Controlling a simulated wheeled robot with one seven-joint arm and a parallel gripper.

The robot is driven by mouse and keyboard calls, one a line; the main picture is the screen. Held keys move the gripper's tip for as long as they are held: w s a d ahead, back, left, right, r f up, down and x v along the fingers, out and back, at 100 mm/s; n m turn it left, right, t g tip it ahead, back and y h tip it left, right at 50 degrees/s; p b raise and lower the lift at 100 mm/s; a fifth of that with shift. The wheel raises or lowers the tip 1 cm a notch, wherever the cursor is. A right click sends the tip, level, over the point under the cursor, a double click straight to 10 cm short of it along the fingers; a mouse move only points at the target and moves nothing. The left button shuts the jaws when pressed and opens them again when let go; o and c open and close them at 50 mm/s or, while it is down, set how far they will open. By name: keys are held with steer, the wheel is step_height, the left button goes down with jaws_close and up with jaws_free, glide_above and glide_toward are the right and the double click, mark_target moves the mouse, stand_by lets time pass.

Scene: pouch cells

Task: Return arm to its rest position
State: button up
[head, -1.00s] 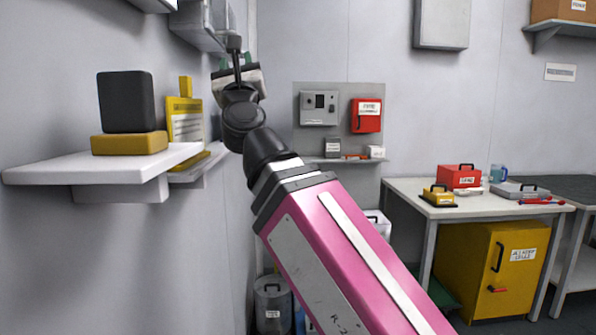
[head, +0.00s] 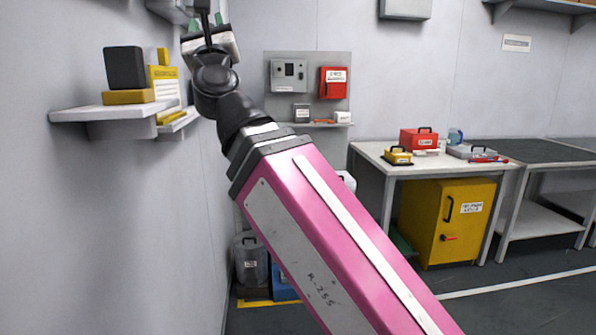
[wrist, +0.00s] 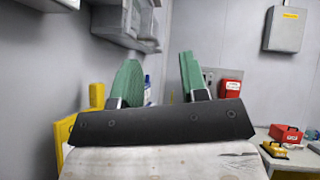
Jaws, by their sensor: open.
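My gripper (wrist: 158,82) shows in the wrist view as two green fingers standing apart, with nothing between them. In the head view my gripper (head: 206,22) is at the top left, near the top edge and partly cut off. It is raised above the level of the wall shelf, at the end of my pink arm, which runs up from the bottom right. Its fingers look clear of the wall and shelves.
At left, a white shelf (head: 85,113) holds a black box (head: 125,67) on a yellow block (head: 128,97). A table (head: 372,153) with a red case (head: 418,139) stands at right, above a yellow cabinet (head: 425,215). Grey wall boxes (wrist: 125,25) hang above. Floor at lower right is clear.

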steer(key=w+a+f+n+g+y, duration=0.3)
steer(key=w+f+n+g+y, duration=0.35)
steer(key=w+f+n, duration=1.1)
steer(key=w+d+f+n+g+h, duration=0.2)
steer(key=f, duration=0.6)
steer(key=w+d+f+n+g+h, duration=0.1)
steer(key=w+d+f+g+h, duration=0.15)
steer(key=f, duration=0.55)
steer(key=w+d+f+n+g+h, duration=0.2)
steer(key=w+d+f, duration=0.1)
steer(key=f, duration=0.6)
steer(key=d+f+n+g+h, duration=0.2)
steer(key=d+f+g+h, duration=0.1)
steer(key=d+f, duration=0.65)
steer(key=d+f+n+g+h, duration=0.25)
steer(key=d+f, duration=0.35)
steer(key=f, duration=0.7)
steer(key=s+d+f+g+h, duration=0.2)
steer(key=s+d+f, duration=0.3)
steer(key=d+f, duration=0.3)
steer(key=s+d+f+n+g+h, duration=0.1)
steer(key=s+d+f+g, duration=0.3)
steer(key=d+f, duration=0.4)
steer(key=shift+s+d+f+g+h, duration=0.25)
steer(key=shift+s+f+g+h, duration=0.1)
steer(key=shift+s, duration=0.35)
